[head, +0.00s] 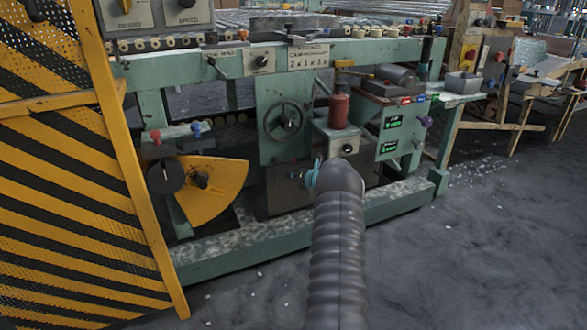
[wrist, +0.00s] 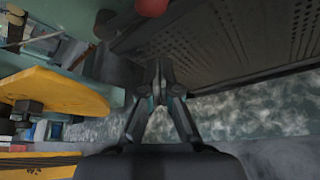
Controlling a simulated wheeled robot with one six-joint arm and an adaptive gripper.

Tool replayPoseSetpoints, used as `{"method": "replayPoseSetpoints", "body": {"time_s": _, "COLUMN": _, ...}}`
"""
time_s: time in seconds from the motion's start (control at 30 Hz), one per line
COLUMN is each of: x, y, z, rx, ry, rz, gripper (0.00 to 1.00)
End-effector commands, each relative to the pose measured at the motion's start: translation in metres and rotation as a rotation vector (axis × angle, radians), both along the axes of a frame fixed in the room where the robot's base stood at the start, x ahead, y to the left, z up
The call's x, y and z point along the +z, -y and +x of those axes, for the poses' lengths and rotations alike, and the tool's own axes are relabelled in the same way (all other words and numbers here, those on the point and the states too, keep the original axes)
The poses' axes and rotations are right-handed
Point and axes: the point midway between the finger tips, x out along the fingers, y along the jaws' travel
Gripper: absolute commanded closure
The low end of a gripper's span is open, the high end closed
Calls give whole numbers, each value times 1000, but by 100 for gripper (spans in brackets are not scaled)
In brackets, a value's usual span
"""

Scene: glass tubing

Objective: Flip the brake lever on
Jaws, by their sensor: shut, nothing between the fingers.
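No control in view carries a label I can read as the brake lever. In the head view, a small lever with a dark knob (head: 212,61) hangs from the green upper rail, under a plate too small to read. A red-knobbed lever (head: 155,137) and a blue-knobbed lever (head: 196,128) stand above the yellow quarter disc (head: 215,190). My gripper is mostly hidden behind my dark ribbed arm in the head view. In the wrist view my gripper (wrist: 158,75) is shut and empty, its fingertips together in front of a dark perforated panel (wrist: 225,40).
A yellow-black striped guard (head: 75,170) stands at the left. A handwheel (head: 283,121) and a red cylinder (head: 338,110) sit on the green machine. The floor (head: 480,250) at right is open.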

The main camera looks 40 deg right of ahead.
Motion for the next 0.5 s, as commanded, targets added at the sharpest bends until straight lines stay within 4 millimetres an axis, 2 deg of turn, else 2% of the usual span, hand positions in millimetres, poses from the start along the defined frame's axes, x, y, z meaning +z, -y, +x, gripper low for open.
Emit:
{"method": "replayPoseSetpoints", "body": {"time_s": 0.13, "x": -9, "y": -2, "z": 22, "rx": 2, "ry": 0, "rz": 0, "gripper": 100}}
{"method": "replayPoseSetpoints", "body": {"time_s": 0.2, "x": 6, "y": 9, "z": 19, "rx": -2, "ry": 3, "rz": -4, "gripper": 100}}
{"method": "replayPoseSetpoints", "body": {"time_s": 0.5, "x": 24, "y": 23, "z": 19, "rx": 1, "ry": 1, "rz": 0, "gripper": 100}}
